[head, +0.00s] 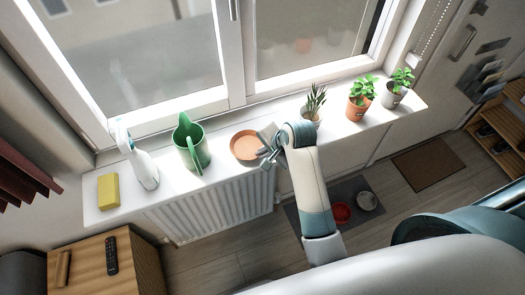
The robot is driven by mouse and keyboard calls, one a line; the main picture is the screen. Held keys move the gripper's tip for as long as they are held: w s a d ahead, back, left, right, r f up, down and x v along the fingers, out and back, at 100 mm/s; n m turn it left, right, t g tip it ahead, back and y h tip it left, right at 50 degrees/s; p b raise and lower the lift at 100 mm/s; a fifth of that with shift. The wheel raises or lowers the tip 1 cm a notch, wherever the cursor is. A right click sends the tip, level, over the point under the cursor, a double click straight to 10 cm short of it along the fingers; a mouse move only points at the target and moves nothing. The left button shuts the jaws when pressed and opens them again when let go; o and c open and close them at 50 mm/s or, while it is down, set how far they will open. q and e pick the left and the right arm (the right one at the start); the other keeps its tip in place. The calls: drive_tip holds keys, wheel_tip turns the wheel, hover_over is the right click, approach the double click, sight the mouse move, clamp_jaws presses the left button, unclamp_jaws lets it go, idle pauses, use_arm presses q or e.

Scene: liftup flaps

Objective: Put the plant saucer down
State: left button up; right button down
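The plant saucer (244,145) is a round, shallow terracotta dish. It is over the white window sill, between the green watering can and the potted plants, and looks about level. My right gripper (264,150) is at the saucer's right rim, with its fingers against or very close to it. The fingers are small and partly overlapped, so I cannot tell whether they grip the rim. I also cannot tell whether the saucer rests on the sill or is just above it. My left gripper is not in view.
On the sill (175,185) stand a yellow sponge (108,191), a white spray bottle (143,168), a green watering can (191,145) and three potted plants, the nearest a spiky one (314,103). The window is behind, a radiator (215,207) below.

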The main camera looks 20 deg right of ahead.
drive_tip(key=shift+f, duration=0.25)
drive_tip(key=c, duration=2.3)
unclamp_jaws()
drive_tip(key=shift+f, duration=0.15)
drive_tip(key=shift+r, duration=0.2)
drive_tip(key=shift+s+d+r, duration=0.15)
drive_tip(key=shift+s+r, duration=0.1)
drive_tip(key=shift+r, duration=0.3)
drive_tip(key=b+v, duration=0.2)
drive_tip(key=v, duration=0.8)
drive_tip(key=shift+s+r, duration=0.2)
drive_tip(key=shift+r, duration=0.05)
